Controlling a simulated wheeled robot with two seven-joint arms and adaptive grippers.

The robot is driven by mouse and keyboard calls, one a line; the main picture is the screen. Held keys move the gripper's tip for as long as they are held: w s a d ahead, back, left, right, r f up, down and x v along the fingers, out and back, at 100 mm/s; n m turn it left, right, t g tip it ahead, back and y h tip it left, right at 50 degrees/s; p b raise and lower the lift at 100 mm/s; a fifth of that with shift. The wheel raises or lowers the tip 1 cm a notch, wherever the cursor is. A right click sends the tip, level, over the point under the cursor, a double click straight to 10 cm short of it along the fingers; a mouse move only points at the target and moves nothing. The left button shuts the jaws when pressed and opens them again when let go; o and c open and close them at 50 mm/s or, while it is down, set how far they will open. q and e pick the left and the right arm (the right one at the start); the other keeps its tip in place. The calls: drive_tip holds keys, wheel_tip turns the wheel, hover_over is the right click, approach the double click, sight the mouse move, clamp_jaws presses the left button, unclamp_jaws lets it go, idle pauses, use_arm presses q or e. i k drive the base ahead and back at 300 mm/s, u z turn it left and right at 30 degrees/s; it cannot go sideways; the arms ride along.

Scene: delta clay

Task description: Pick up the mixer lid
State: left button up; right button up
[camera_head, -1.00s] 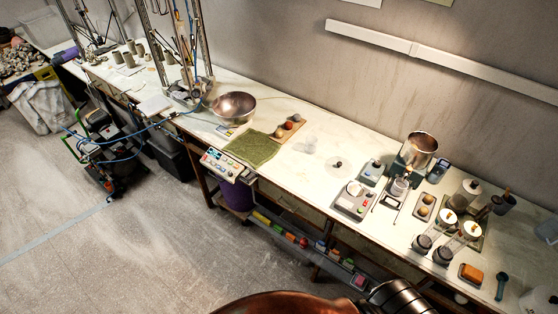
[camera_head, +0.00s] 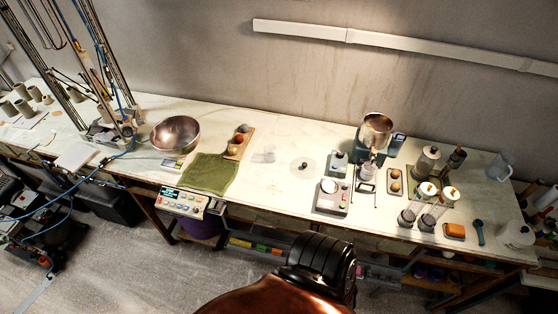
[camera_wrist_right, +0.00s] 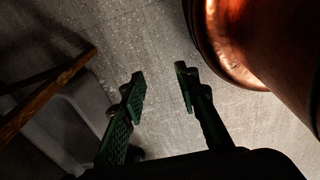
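A clear, round, flat disc with a dark knob at its centre, which looks like the mixer lid (camera_head: 304,166), lies on the workbench in the head view. Right of it stands a machine with a shiny metal bowl (camera_head: 376,129), which looks like the mixer. My right gripper (camera_wrist_right: 161,90) shows in the right wrist view with its two green fingers apart and nothing between them, over the grey floor and away from the lid. My left gripper is in neither current view.
The workbench (camera_head: 270,190) has clear room around the lid. A scale (camera_head: 332,197) stands to its right, a green cloth (camera_head: 209,173) and metal bowl (camera_head: 175,134) to its left. My copper-coloured arm fills the bottom middle of the head view. A wooden beam (camera_wrist_right: 48,92) shows in the wrist view.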

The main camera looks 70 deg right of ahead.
sight(302, 169)
drive_tip(key=z, duration=0.05)
drive_tip(key=i, duration=2.35)
drive_tip(key=z, duration=4.65)
